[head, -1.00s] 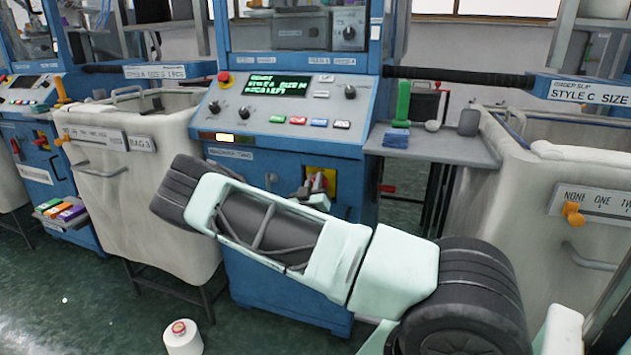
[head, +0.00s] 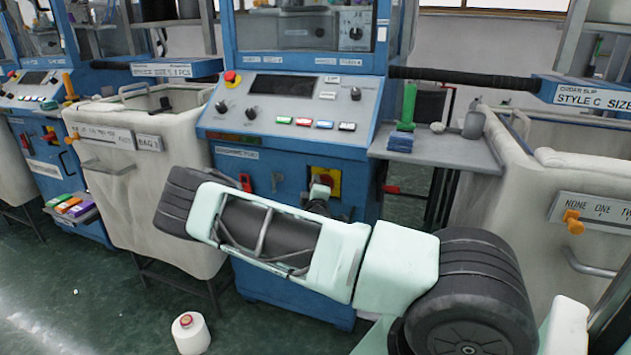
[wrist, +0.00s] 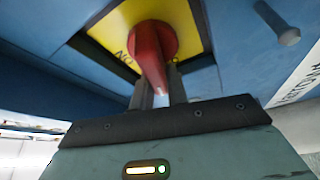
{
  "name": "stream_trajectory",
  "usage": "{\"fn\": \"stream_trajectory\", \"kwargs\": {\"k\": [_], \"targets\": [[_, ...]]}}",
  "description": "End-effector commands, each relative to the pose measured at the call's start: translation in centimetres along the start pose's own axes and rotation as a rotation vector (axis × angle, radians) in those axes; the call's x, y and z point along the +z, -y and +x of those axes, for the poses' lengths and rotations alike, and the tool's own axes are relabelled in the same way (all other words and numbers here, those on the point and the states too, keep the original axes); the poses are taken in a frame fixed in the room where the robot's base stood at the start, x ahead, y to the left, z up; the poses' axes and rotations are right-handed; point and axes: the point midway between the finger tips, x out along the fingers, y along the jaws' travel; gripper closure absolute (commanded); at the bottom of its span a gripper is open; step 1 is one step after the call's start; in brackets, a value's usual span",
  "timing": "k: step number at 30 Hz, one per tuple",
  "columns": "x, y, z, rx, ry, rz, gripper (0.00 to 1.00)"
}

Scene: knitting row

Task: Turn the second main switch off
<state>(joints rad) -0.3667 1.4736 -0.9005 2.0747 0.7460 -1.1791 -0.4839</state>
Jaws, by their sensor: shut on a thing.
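The second machine (head: 290,270) is blue, and the label on its front reads "MACHINE TWO" as far as I can make out. Its main switch is a red handle (wrist: 152,45) on a yellow plate (wrist: 108,32), which also shows in the head view (head: 336,180). My gripper (wrist: 160,85) is shut on the red handle from below in the wrist view. The handle hangs between the fingers, pointing down in that view. Lettering on the plate is partly hidden by the handle and fingers. The machine's display (head: 282,86) is dark.
White fabric bins stand left (head: 150,200) and right (head: 560,270) of the machine. A grey side shelf (head: 440,150) holds a green cone and small items.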

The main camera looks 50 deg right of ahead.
Motion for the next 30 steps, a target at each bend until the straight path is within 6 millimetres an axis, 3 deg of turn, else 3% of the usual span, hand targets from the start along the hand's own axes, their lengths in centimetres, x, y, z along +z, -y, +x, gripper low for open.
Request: {"fn": "stream_trajectory", "kwargs": {"k": [1,13,30], "targets": [[1.15,0.26,-0.34,-0.026,0.028,-0.043,1.0],[1.29,0.61,-0.35,-0.112,0.029,-0.25,1.0],[1.35,0.64,-0.31,-0.131,0.031,-0.299,1.0]]}}
